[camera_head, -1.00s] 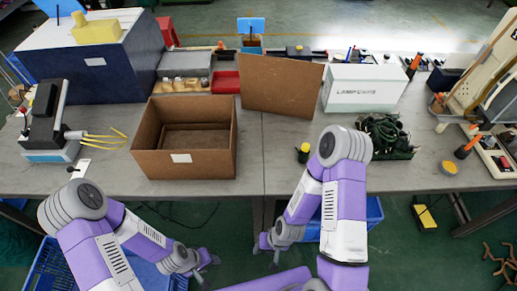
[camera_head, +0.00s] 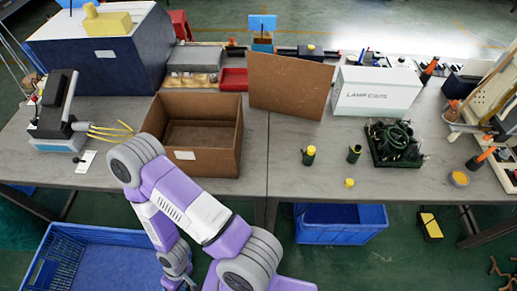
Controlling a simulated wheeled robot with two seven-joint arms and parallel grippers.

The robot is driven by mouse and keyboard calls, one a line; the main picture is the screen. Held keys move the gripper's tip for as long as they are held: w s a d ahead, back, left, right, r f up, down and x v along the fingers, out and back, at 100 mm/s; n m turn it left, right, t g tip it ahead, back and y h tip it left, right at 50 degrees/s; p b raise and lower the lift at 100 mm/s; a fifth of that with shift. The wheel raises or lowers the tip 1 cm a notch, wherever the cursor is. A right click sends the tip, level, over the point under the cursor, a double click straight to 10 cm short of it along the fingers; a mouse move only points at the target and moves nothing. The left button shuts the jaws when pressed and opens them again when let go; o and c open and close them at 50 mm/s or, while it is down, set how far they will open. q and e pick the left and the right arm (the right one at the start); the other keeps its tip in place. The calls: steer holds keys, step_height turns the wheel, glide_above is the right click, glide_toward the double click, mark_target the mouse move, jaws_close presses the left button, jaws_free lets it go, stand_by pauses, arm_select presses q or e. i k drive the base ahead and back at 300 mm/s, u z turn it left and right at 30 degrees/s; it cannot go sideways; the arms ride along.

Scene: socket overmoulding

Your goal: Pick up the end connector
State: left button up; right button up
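I cannot tell for certain which piece is the end connector. A small dark cylinder with a yellow top (camera_head: 308,156) stands on the table right of centre. A dark cylinder (camera_head: 354,154) stands to its right, and a small yellow piece (camera_head: 349,183) lies nearer the front edge. A tray of dark green coiled parts (camera_head: 395,143) is further right. My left arm is folded in front of the cardboard box; its gripper (camera_head: 181,284) is at the bottom edge, small and partly cut off, well away from these parts. My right gripper is out of view.
An open cardboard box (camera_head: 222,160) and a leaning brown panel (camera_head: 289,88) stand mid-table. A white box (camera_head: 376,92) is behind the parts. A device with yellow prongs (camera_head: 62,118) is at left. Blue crates (camera_head: 340,233) sit on the floor.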

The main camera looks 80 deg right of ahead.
mark_target(308, 160)
steer(key=u, duration=0.3)
steer(key=k, duration=0.9)
steer(key=z, duration=1.2)
